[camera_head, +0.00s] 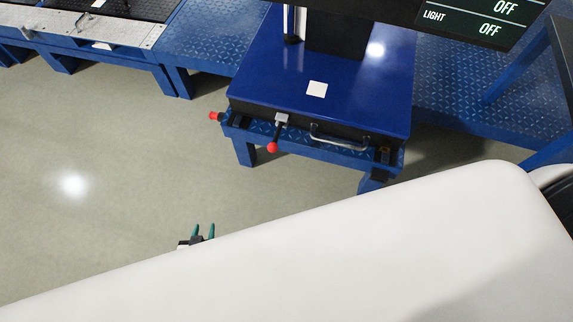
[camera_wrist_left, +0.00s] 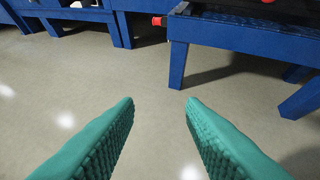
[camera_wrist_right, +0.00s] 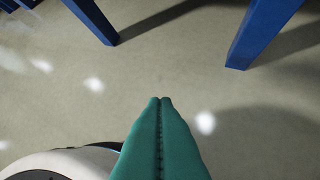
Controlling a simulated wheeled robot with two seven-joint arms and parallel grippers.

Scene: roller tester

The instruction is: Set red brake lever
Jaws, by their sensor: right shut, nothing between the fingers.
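A brake lever with a red ball knob (camera_head: 272,147) hangs from a grey pivot at the front edge of the blue tester stand (camera_head: 345,80). A second red-tipped part (camera_head: 214,116) sticks out at the stand's left front corner; it also shows in the left wrist view (camera_wrist_left: 157,21). My left gripper (camera_head: 204,228) is open and empty, below and to the left of the lever in the head view, over bare floor. It also shows in the left wrist view (camera_wrist_left: 159,101). My right gripper (camera_wrist_right: 161,100) is shut and empty over the floor; the head view does not show it.
A silver handle (camera_head: 338,138) is on the stand's front, right of the lever. A dark display panel (camera_head: 470,20) overhangs the top right. Blue checker-plate platforms (camera_head: 205,45) flank the stand. The floor (camera_head: 120,150) at left is clear. My white body covers the lower right.

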